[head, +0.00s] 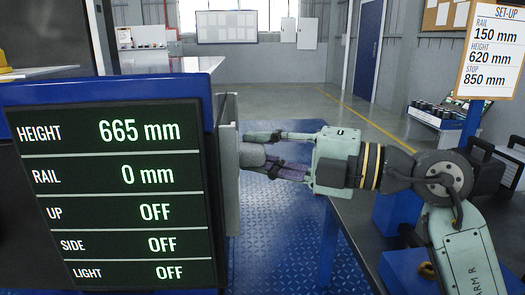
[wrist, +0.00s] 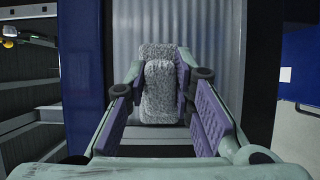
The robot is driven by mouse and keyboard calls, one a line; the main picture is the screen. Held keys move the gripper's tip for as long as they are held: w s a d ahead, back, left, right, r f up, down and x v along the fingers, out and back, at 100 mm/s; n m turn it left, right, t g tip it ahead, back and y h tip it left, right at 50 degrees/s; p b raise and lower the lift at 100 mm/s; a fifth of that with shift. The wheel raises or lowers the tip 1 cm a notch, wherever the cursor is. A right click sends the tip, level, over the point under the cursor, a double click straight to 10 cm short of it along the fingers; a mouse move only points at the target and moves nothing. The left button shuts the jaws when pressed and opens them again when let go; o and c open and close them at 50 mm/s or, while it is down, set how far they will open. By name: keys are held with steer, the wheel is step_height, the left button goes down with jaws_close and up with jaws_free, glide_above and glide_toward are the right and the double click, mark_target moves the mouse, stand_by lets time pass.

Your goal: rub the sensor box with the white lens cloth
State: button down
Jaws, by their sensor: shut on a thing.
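I cannot make out a sensor box in either view.
The display (head: 115,180) reads height 665 mm, rail 0 mm, up, side and light off. A set-up sign (head: 490,48) reads rail 150, height 620, stop 850 mm. A blue post (head: 328,240) stands below my arm. A tray of small items (head: 440,114) is at right.

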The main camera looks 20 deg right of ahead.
steer(key=s+d, duration=0.1)
steer(key=d, duration=0.4)
steer(key=shift+s+d, duration=0.35)
steer(key=shift+d, duration=0.05)
steer(key=shift+w, duration=0.15)
